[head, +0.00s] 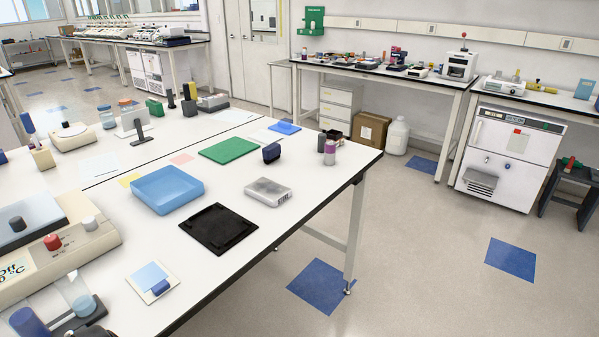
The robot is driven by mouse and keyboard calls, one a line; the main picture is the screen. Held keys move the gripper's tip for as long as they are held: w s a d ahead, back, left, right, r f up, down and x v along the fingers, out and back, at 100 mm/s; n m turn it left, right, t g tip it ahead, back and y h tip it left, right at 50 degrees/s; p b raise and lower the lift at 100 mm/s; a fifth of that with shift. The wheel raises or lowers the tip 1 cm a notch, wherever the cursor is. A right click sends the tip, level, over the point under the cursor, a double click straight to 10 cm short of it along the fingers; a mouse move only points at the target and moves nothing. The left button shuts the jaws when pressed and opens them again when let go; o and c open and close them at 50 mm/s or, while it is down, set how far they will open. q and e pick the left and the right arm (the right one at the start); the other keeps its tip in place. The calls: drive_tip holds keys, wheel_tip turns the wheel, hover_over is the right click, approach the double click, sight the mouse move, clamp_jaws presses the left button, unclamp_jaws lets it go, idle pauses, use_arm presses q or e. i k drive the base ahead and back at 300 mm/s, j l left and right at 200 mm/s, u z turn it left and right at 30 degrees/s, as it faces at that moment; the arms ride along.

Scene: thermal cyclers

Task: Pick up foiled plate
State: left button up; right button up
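The foiled plate looks to be the small silver-grey rectangular block (268,191) on the white bench, right of the blue tray. It lies flat, with a grey top and dark marks on its front side. Nothing touches it from above. Neither of my grippers shows in the head view.
On the white bench (110,200), a black flat holder (218,229) lies in front of the plate. Small bottles (329,153) stand near the right edge.

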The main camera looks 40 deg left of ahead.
sight(272, 193)
drive_tip(key=i, duration=1.9)
drive_tip(key=i+u, duration=0.25)
drive_tip(key=i, duration=0.2)
drive_tip(key=i+l+u, duration=0.2)
drive_tip(key=i, duration=0.25)
drive_tip(key=i+l+u, duration=0.25)
drive_tip(key=i, duration=0.2)
drive_tip(key=u, duration=2.1)
